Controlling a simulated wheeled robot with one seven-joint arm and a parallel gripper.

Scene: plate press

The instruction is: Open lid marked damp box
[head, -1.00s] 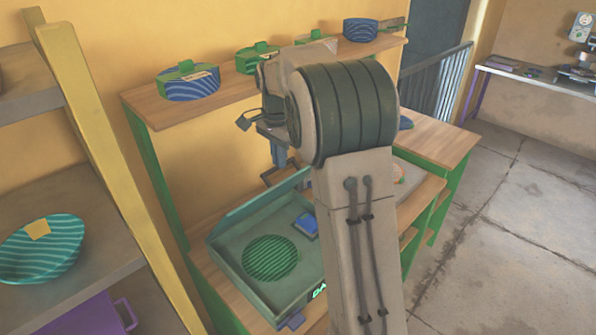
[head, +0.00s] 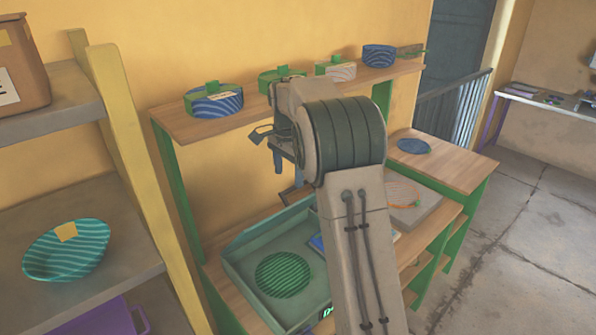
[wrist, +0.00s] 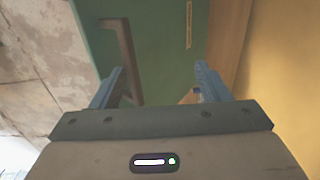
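A teal-green box (head: 236,262) sits on the wooden bench in the head view, seen from above as an open-topped tray. Partly hidden lettering shows on its front edge. A green striped disc (head: 283,273) lies in it, and a blue item (head: 316,243) shows beside my arm. No separate lid can be made out for certain; my arm covers the box's right side. My gripper (wrist: 158,70) is open and empty in the wrist view, its blue fingers wide apart. Beyond them is a green panel (wrist: 160,30) with a brown handle-like bar (wrist: 120,50); I cannot tell what it belongs to.
A shelf (head: 172,122) above the bench holds several lidded pots. A yellow post (head: 125,130) and grey shelves with a striped bowl (head: 66,250) stand at left. A grey slab (head: 410,208) and a blue disc (head: 414,146) are at right. Open floor lies farther right.

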